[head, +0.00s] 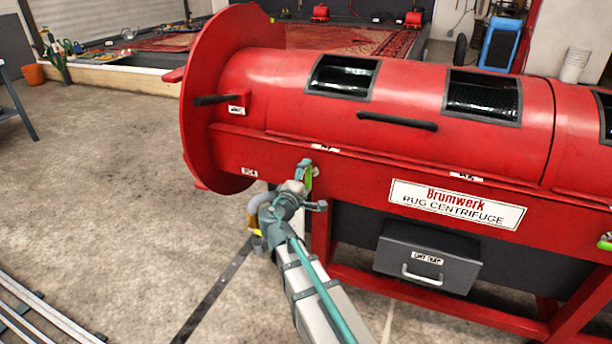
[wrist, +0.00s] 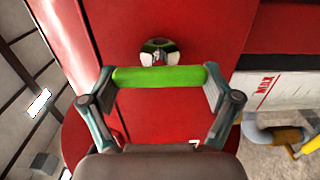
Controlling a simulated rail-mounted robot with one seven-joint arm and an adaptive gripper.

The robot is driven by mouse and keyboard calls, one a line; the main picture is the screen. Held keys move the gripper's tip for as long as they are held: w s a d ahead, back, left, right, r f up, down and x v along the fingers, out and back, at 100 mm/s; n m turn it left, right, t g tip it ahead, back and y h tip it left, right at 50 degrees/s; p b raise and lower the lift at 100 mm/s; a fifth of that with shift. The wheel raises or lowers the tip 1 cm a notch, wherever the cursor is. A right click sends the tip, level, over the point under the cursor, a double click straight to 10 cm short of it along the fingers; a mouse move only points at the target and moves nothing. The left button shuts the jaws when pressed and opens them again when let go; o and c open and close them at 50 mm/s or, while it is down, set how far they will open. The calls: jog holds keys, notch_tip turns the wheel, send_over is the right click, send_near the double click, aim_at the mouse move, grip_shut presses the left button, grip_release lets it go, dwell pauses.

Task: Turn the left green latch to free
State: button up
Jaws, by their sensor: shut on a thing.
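The left green latch (head: 315,171) is on the red front of the rug centrifuge, near its left end. Only a sliver of it shows in the head view, beside my gripper (head: 304,172). In the wrist view the latch is a green bar (wrist: 160,76) lying across the picture, just below a round metal pivot (wrist: 158,50). My gripper (wrist: 160,80) is shut on the bar, with a fingertip at each end of it. A second green latch (head: 604,243) shows at the right edge of the head view.
The red drum with its black handle (head: 397,121) lies above the latch. A grey drawer (head: 428,257) hangs below and to the right. A yellow and grey pipe (wrist: 275,138) shows at the lower right of the wrist view.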

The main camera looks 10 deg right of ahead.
dwell(0.3)
jog(key=o, duration=0.9)
jog(key=shift+s, duration=0.15)
jog(key=v, duration=1.1)
jog(key=shift+s+a, duration=0.25)
jog(key=shift+s, duration=0.05)
